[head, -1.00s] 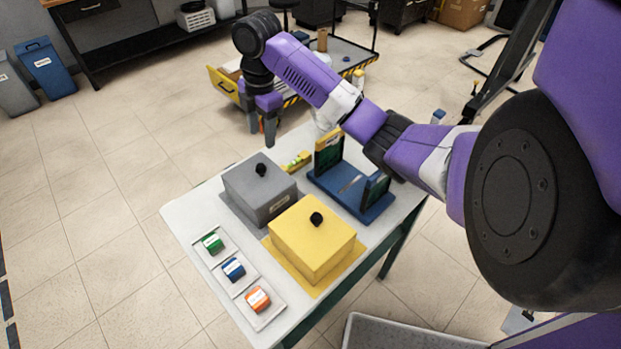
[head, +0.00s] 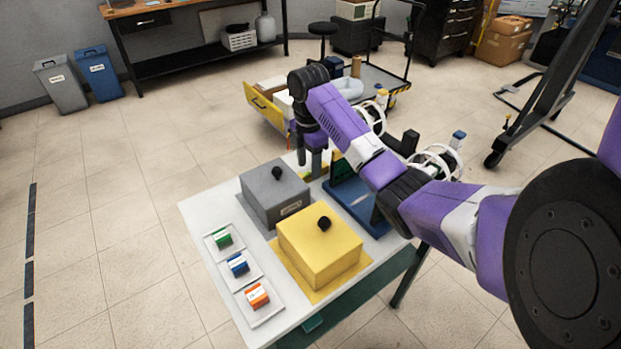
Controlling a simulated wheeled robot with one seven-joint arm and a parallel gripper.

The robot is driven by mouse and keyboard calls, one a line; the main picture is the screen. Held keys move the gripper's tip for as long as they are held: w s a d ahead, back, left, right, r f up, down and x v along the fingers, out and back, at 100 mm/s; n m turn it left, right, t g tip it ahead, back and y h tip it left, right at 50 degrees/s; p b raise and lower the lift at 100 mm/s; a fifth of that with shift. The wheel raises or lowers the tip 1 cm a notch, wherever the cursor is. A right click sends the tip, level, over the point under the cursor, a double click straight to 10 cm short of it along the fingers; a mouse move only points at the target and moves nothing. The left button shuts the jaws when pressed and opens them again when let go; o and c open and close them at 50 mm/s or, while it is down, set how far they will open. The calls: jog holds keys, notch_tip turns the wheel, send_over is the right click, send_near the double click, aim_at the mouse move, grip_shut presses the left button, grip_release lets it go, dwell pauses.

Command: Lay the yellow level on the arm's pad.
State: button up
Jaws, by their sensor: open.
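My gripper (head: 309,162) points down at the back of the white table, just behind the grey box, with its fingers apart. I cannot make out the arm's pad in this view.
A grey lidded box (head: 275,190) and a yellow lidded box (head: 318,248) stand on the white table (head: 208,212). The blue fixture (head: 358,204) is partly behind my arm. Green (head: 223,239), blue (head: 238,265) and orange (head: 257,297) spools sit on trays at left. A cart (head: 375,80) stands behind.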

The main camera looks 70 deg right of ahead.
aim_at(309, 174)
notch_tip(309, 174, down, 2)
jog(key=shift+s+f, duration=0.1)
jog(key=shift+f, duration=0.15)
grip_shut()
jog(key=shift+r, duration=0.15)
notch_tip(309, 174, up, 20)
jog(key=p, duration=0.6)
jog(key=shift+p, duration=0.4)
